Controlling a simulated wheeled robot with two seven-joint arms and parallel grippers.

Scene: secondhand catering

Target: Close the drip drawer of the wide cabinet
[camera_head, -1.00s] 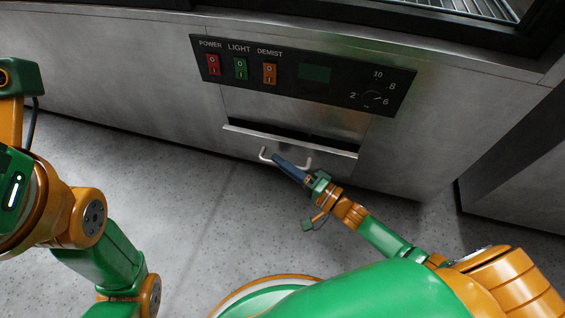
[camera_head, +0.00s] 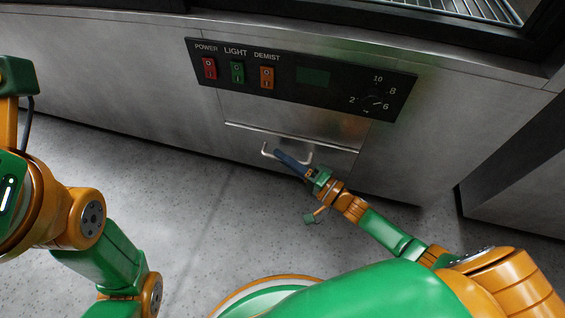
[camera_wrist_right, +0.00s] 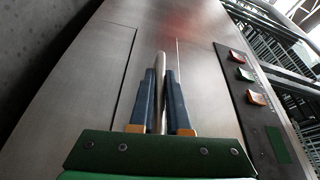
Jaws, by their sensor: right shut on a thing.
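The wide cabinet (camera_head: 130,85) is a grey metal unit across the head view. Its drip drawer (camera_head: 320,148) sits below the control panel, its top edge close to the cabinet face with no dark gap visible above it. The drawer's pale bar handle (camera_head: 268,151) is on its front. My right gripper (camera_head: 279,154) is shut on the handle; in the right wrist view the handle (camera_wrist_right: 160,75) runs between its two blue fingers (camera_wrist_right: 161,85). My left arm shows at the left of the head view, but its gripper is out of view.
The black control panel (camera_head: 335,86) above the drawer carries red, green and orange switches, a display and a dial. Another metal unit (camera_head: 520,185) stands at the right. Speckled grey floor (camera_head: 190,215) lies open in front of the cabinet.

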